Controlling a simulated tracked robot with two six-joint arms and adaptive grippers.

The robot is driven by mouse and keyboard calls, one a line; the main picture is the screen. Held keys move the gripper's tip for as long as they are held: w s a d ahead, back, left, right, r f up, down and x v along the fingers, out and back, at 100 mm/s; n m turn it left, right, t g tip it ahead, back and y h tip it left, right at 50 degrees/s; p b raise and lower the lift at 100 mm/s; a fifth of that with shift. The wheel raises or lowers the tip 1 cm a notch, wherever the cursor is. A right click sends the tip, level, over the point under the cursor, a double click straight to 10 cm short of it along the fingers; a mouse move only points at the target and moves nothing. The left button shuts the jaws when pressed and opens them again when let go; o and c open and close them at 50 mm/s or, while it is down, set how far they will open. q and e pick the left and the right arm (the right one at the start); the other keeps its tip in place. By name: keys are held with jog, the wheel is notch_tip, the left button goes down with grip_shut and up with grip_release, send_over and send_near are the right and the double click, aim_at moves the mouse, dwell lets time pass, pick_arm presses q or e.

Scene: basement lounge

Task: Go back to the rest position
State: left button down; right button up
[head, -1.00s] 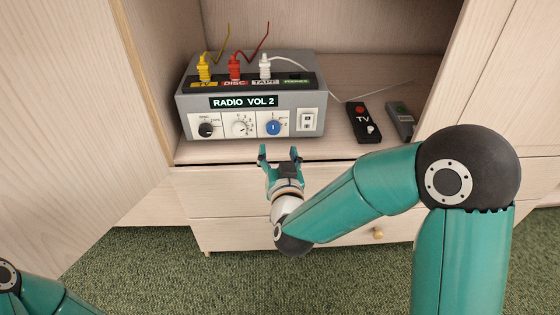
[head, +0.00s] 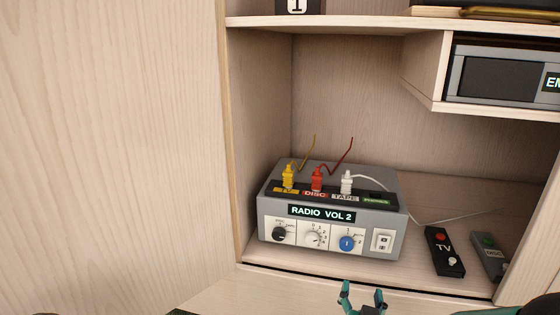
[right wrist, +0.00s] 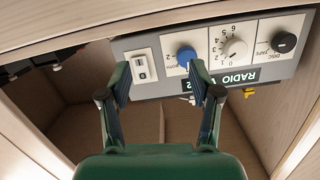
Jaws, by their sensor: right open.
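My right gripper (head: 362,299) is at the bottom edge of the head view, just in front of the cabinet shelf. It is open and holds nothing. In the right wrist view its two fingers (right wrist: 160,80) are spread apart, with the grey radio box (right wrist: 275,74) beyond them, upside down in the picture. In the head view the grey radio box (head: 390,240) stands on the shelf, its display reading "RADIO VOL 2". Yellow, red and white plugs sit in its top. The gripper looks apart from the box. My left gripper is not in view.
A TV remote (head: 442,252) and a DISC remote (head: 490,257) lie right of the box. Above right is a compartment with a grey device (head: 500,76). An upper shelf (head: 330,24) crosses the top. A pale wooden door (head: 110,150) fills the left.

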jog(key=s+d+f+n+g+y, duration=0.1)
jog(key=s+f+g+y, duration=0.2)
jog(key=f, duration=0.9)
jog(key=s+f+g, duration=0.3)
jog(key=s+f, duration=0.1)
jog(key=f, duration=0.7)
jog(key=s+a+f+n+g+y, duration=0.1)
jog(key=s+a+f+g+y, duration=0.3)
jog(key=s, duration=0.5)
jog(key=s+a+f+n+g+y, duration=0.1)
jog(key=s+a+f+g, duration=0.35)
jog(key=s, duration=0.45)
notch_tip(320, 180, up, 37)
jog(key=p, duration=3.7)
jog(key=shift+w+f, duration=0.2)
jog(key=shift+w, duration=0.25)
jog(key=shift+f+g, duration=0.1)
jog(key=shift+g, duration=0.15)
